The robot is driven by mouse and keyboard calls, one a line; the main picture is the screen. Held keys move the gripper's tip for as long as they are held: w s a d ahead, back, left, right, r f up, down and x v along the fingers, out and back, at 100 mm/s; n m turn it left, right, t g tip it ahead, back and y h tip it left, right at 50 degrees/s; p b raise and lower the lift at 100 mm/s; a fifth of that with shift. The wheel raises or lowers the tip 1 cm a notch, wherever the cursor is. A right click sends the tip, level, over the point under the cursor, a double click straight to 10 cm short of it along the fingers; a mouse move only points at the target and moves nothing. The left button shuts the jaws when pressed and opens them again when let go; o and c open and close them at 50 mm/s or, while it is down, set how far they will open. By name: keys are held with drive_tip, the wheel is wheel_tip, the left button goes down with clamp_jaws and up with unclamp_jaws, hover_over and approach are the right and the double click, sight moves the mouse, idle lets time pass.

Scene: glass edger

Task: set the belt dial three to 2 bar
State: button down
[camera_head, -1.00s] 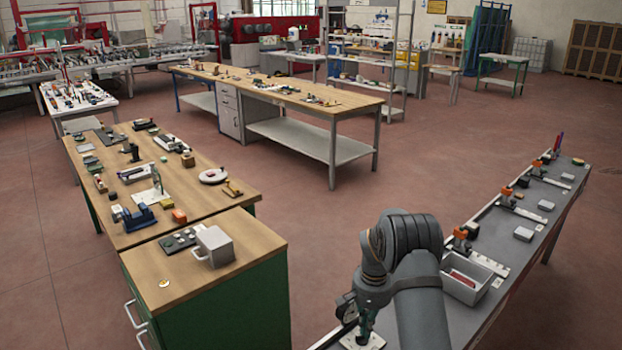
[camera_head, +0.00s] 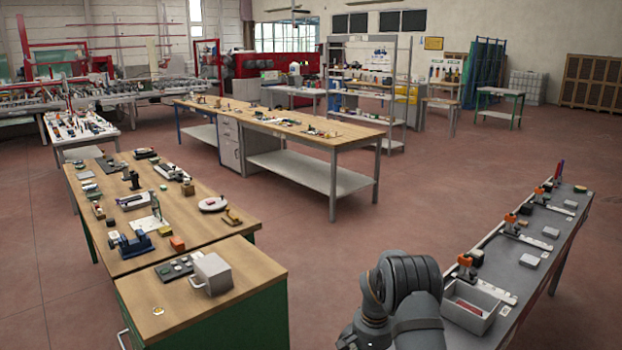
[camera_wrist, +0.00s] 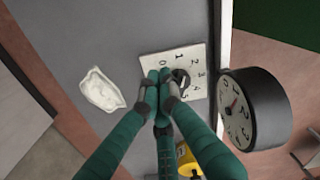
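In the wrist view, a square white dial plate (camera_wrist: 197,56) with black numbers lies flat on a grey surface. Its dark round knob (camera_wrist: 182,77) shows just right of my fingertips, partly covered by them. The numbers 0 to 4 are readable; I cannot tell where the knob points. My gripper (camera_wrist: 164,84) has green fingers with their tips together, over the plate's left part beside the knob. I cannot tell whether they touch it. A round black gauge (camera_wrist: 250,112) with a white face and a red needle stands right of the plate. In the head view, the dial is hidden.
A crumpled white piece (camera_wrist: 102,89) lies left of the plate. A yellow object (camera_wrist: 187,158) shows behind my fingers. In the head view, a grey open box (camera_head: 472,306) and orange-topped fixtures (camera_head: 465,262) line the bench on the right. The floor between benches is clear.

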drive_tip(key=shift+w, duration=0.55)
idle(0.5)
drive_tip(key=shift+w+a+f+b, duration=0.1)
drive_tip(key=shift+a+b, duration=0.3)
drive_tip(key=shift+b, duration=0.25)
drive_tip(key=shift+w+a, duration=0.1)
drive_tip(key=shift+a, duration=0.1)
idle(0.7)
drive_tip(key=shift+a+b, duration=0.1)
drive_tip(key=shift+b, duration=0.35)
drive_tip(key=shift+s+a, duration=0.1)
drive_tip(key=shift+s, duration=0.15)
wheel_tip(320, 180, up, 6)
drive_tip(key=p, duration=0.4)
drive_tip(key=shift+s, duration=0.1)
